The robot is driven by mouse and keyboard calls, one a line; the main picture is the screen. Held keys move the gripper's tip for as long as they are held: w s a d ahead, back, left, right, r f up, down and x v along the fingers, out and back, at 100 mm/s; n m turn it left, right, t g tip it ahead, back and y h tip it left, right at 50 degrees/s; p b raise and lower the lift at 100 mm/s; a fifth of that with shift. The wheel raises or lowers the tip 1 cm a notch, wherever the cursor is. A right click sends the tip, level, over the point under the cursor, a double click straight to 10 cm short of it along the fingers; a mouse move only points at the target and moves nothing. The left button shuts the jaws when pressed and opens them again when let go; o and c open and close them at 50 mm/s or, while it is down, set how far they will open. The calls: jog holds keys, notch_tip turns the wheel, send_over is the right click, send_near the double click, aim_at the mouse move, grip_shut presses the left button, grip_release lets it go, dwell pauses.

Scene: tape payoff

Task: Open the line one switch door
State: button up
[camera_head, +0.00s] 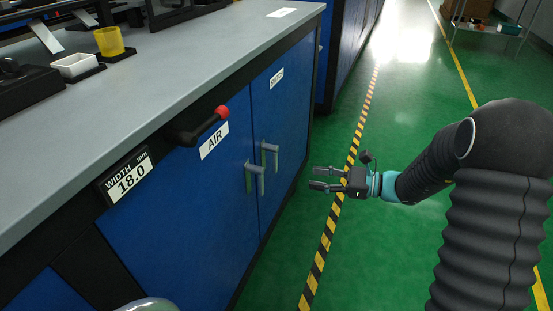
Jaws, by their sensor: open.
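A blue cabinet under the grey worktop has two doors that both look closed. The left door (185,215) has a grey bar handle (251,177). The right door (285,115) has its own grey handle (265,155) beside the first and a small white label (276,80), too small to read surely. I cannot tell from the labels which is the line one switch door. My gripper (318,178) is open and empty. It is to the right of both handles in the picture, over the green floor, with its fingers pointing left and apart from the cabinet.
A red-tipped black lever (198,128) sticks out above the "AIR" label (214,141). A width display (127,178) reads 18.0 mm. A yellow cup (109,42) and white tray (78,65) stand on the worktop (190,60). Green floor with a striped line (325,235) is clear.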

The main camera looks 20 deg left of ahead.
aim_at(277, 164)
jog(key=w+a, duration=0.1)
jog(key=a, duration=0.3)
jog(key=w+a+f+m+t+y, duration=0.1)
jog(key=w+a, duration=0.1)
jog(key=a, duration=0.3)
jog(key=w+a+f+m, duration=0.1)
jog(key=a, duration=0.4)
jog(key=shift+w, duration=0.25)
grip_shut()
